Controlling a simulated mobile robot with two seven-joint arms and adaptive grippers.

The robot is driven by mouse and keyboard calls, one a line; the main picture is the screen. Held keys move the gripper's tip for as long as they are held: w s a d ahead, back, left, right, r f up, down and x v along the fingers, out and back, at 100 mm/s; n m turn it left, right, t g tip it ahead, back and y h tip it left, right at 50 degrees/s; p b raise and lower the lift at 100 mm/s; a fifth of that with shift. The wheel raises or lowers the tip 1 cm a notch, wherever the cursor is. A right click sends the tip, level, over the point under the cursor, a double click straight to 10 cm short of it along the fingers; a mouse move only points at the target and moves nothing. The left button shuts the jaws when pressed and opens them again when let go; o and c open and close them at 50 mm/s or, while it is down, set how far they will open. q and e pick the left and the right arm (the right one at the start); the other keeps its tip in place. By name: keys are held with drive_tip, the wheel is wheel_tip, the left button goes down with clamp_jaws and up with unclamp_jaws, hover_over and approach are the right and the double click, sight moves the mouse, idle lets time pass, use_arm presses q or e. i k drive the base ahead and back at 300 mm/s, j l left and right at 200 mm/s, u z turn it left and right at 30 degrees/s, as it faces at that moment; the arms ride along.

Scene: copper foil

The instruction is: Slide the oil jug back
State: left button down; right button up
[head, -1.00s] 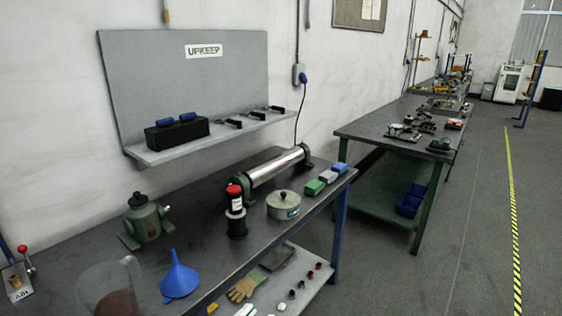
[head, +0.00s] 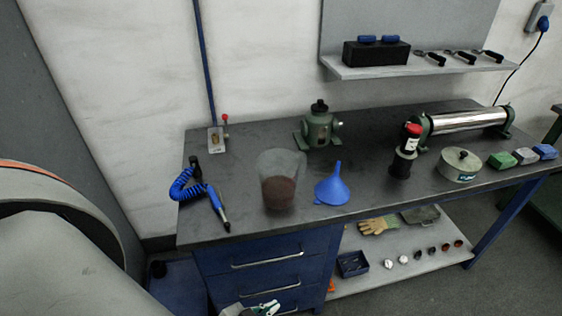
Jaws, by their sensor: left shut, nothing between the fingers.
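The oil jug (head: 281,182) is a clear, greyish open vessel with dark brown contents low inside. It stands upright on the dark workbench (head: 365,180), near the front edge, just left of a blue funnel (head: 332,188). My left arm fills the lower left of the head view, very close to the camera. My right gripper is not in view.
A green pump-like device (head: 319,127) stands behind and right of the jug. A blue coiled-hose tool (head: 203,195) lies to the left. A black bottle with a red cap (head: 404,155) and a lidded pot (head: 459,165) stand right. Bare bench lies directly behind the jug.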

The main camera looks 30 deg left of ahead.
sight(277, 170)
drive_tip(key=u, duration=1.55)
drive_tip(key=k+l+u, duration=0.1)
drive_tip(key=u, duration=0.4)
drive_tip(key=k+l+u, duration=0.2)
drive_tip(key=u, duration=0.3)
drive_tip(key=k+l, duration=0.25)
drive_tip(key=k, duration=0.05)
